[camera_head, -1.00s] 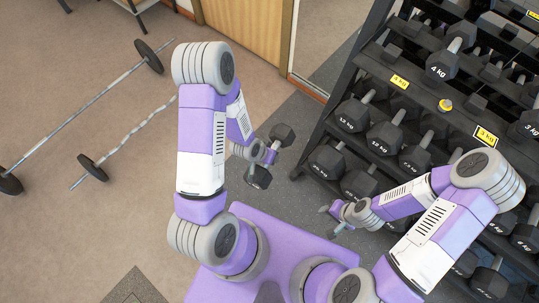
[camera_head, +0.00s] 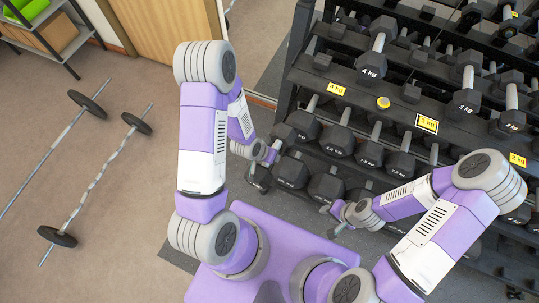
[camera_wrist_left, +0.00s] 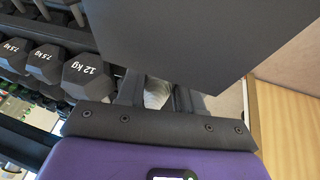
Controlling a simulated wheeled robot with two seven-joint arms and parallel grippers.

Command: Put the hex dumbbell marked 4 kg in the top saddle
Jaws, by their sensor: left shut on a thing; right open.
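My left gripper (camera_head: 271,155) is shut on the handle of a dark hex dumbbell (camera_head: 259,179), held in front of the rack's left end. In the left wrist view one large dark head of this held dumbbell (camera_wrist_left: 190,40) fills the upper middle, its grey handle between the fingers; no marking on it is readable. Another hex dumbbell, marked 4 kg (camera_head: 372,66), rests on the upper part of the rack (camera_head: 395,93), behind a yellow 4 kg label (camera_head: 332,88). My right gripper (camera_head: 330,221) is open and empty, low in front of the rack.
More hex dumbbells (camera_head: 338,139) fill the lower rows, close to both grippers. Marked dumbbells (camera_head: 465,100) stand right of the 4 kg one. Barbells (camera_head: 75,213) lie on the floor at left, near a shelf (camera_head: 55,35).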

